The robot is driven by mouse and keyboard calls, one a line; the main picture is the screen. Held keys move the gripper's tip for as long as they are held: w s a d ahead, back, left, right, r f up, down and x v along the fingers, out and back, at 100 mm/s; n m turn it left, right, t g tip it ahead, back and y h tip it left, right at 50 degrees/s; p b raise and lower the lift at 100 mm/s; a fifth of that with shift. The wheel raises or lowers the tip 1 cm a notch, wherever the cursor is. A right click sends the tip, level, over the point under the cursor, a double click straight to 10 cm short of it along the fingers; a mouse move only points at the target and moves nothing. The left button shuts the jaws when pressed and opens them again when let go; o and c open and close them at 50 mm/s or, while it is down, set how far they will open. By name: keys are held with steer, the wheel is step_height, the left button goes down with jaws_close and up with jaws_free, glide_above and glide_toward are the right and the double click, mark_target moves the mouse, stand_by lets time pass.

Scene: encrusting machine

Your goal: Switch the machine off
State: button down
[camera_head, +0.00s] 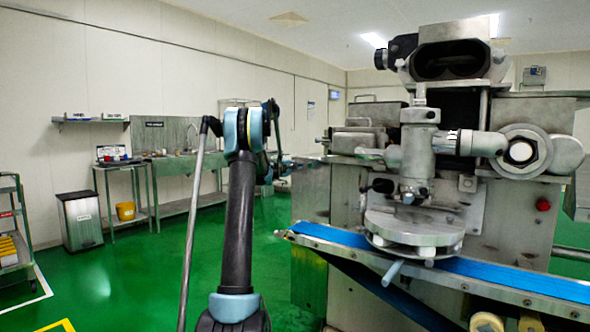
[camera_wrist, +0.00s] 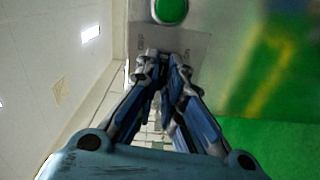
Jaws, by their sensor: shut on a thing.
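The encrusting machine (camera_head: 440,190) stands at the right in the head view, a grey metal body with a blue conveyor belt. In the wrist view, a grey switch plate (camera_wrist: 195,42) with small, hard-to-read lettering on both sides lies at my fingertips. A round green button (camera_wrist: 170,12) sits on the same panel, just beyond the plate. My gripper (camera_wrist: 161,62) is shut at the plate on the switch, which its fingertips mostly hide. Which way the switch is turned cannot be told. In the head view my arm reaches towards the machine's left side, and my fingers are hidden.
A red button (camera_head: 543,205) shows on the machine's front right. The blue belt (camera_head: 340,242) juts out to the front left.

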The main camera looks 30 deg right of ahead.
steer(key=n, duration=0.8)
steer(key=shift+w+a+f+n, duration=0.1)
steer(key=shift+n, duration=0.6)
steer(key=c, duration=1.7)
jaws_free()
steer(key=shift+f, duration=0.1)
steer(key=v, duration=1.2)
